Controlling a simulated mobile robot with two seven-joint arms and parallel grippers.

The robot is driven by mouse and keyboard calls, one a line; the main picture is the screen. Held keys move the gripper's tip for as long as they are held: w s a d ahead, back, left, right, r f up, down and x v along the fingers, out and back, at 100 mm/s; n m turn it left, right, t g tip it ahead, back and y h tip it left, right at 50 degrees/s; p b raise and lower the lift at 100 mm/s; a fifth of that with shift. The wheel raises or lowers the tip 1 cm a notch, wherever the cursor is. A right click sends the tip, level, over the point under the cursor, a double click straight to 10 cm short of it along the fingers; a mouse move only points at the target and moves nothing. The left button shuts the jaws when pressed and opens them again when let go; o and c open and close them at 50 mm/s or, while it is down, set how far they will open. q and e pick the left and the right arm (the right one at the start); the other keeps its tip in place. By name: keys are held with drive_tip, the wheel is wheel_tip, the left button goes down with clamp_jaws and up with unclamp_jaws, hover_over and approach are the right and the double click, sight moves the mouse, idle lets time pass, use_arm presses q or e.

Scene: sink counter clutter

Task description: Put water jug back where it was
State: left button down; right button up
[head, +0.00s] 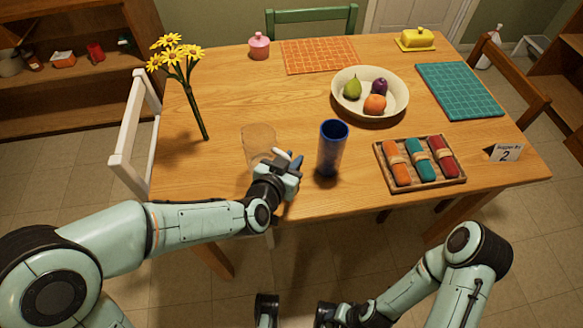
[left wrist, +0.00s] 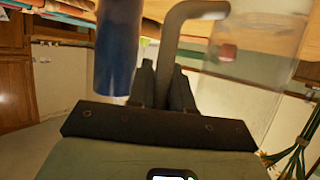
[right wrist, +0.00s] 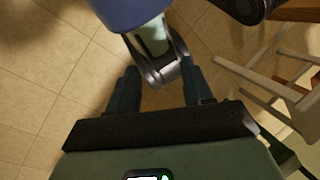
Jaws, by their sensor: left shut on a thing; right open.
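The water jug (head: 258,143) is clear and see-through. It is upright at the front of the wooden table, left of a tall blue cup (head: 332,150). My left gripper (head: 287,165) is shut on the jug's grey handle, which shows between the fingers in the left wrist view (left wrist: 182,35). The clear jug body (left wrist: 262,45) is right of the handle there. I cannot tell whether its base touches the table. My right gripper (head: 295,312) is open and empty, low in front of the table; its fingers also show in the right wrist view (right wrist: 160,90).
The blue cup stands close beside my left gripper. A tray of rolled napkins (head: 420,182) and a number card (head: 504,153) are to the right. A fruit bowl (head: 345,103) is behind. Yellow flowers (head: 178,55) stand at the left.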

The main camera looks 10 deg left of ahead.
use_arm(q)
drive_tip(key=shift+f, duration=0.95)
use_arm(e)
drive_tip(key=shift+w+d+f+t, duration=0.35)
drive_tip(key=shift+w+f, duration=0.25)
drive_tip(key=shift+w, duration=0.2)
use_arm(q)
drive_tip(key=shift+f+b, duration=0.15)
drive_tip(key=shift+b, duration=0.2)
drive_tip(key=c, duration=1)
unclamp_jaws()
drive_tip(key=shift+c, duration=0.2)
use_arm(e)
drive_tip(key=shift+w+d+f, duration=0.1)
drive_tip(key=shift+f, duration=0.05)
